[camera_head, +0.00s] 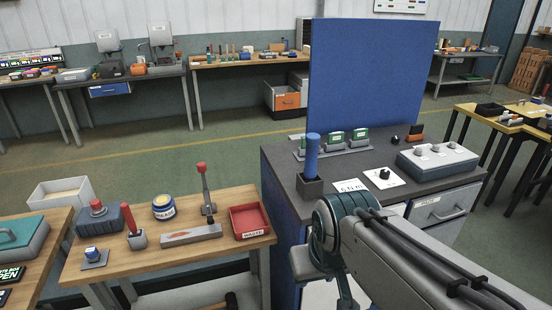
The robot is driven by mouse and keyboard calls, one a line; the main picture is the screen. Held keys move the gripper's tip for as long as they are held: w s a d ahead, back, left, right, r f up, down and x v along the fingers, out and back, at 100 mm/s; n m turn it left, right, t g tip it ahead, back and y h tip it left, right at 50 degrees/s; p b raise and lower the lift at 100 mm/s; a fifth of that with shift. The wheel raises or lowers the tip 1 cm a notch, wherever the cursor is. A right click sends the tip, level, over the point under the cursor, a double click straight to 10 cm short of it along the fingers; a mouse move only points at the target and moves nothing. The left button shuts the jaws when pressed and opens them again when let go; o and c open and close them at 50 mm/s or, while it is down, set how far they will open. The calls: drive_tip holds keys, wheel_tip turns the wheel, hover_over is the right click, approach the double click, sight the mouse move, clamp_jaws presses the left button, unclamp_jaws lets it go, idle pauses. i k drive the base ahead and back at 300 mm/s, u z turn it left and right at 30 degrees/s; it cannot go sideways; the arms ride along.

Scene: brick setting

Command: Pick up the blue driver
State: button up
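The blue driver (312,155) stands upright in a dark square holder (310,187) at the left front of the dark-topped bench (345,205). Its lower end is hidden inside the holder. My arm reaches in from the bottom right, and its grey joint shows in front of the bench, lower than the driver and to its right. My gripper cannot be made out. Nothing of mine touches the driver.
A tall blue panel (370,80) rises behind the driver. Green-topped units (334,139) sit behind it, and a grey box with knobs (437,160) stands to the right. A lower wooden table (135,262) holds a red tray (249,220) and an upright red-topped lever (206,190).

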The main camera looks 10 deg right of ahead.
sight(312, 140)
drive_tip(key=z, duration=0.15)
drive_tip(key=i, duration=0.85)
drive_tip(key=z, duration=0.8)
